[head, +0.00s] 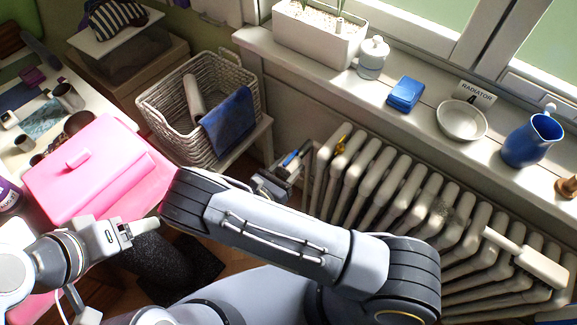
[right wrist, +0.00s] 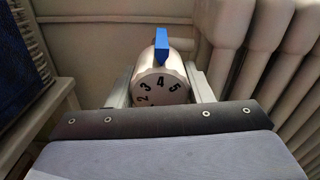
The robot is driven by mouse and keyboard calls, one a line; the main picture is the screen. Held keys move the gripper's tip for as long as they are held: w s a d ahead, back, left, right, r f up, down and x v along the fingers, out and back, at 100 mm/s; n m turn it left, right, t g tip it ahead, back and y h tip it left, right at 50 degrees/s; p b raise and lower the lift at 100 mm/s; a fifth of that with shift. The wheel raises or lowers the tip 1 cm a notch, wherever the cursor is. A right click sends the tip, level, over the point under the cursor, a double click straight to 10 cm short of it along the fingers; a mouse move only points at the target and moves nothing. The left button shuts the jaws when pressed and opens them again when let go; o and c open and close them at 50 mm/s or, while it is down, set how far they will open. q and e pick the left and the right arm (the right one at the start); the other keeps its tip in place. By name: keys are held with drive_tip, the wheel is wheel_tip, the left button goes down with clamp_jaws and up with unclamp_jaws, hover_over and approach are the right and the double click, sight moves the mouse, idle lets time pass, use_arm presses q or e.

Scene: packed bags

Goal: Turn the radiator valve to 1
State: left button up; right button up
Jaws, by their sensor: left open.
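The radiator valve (right wrist: 160,88) is a pale round knob with black numbers 2, 3, 4 and 5 in the right wrist view. A blue marker (right wrist: 161,48) stands at its top, nearest the 4. The 1 is hidden. My right gripper (right wrist: 162,92) has one finger on each side of the knob, and both appear to touch it. In the head view my right gripper (head: 290,167) is at the radiator's left end, with the valve mostly hidden there. My left gripper (head: 127,230) is open and empty, in front of the pink box.
The white ribbed radiator (head: 400,180) stands right of the valve, under a sill (head: 300,60) with a planter, blue box, bowl and blue jug. A wicker basket (head: 170,130) with a blue cloth stands to the left. The pink box (head: 95,170) is near my left gripper.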

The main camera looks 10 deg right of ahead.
drive_tip(key=c, duration=0.4)
drive_tip(key=shift+c, duration=0.2)
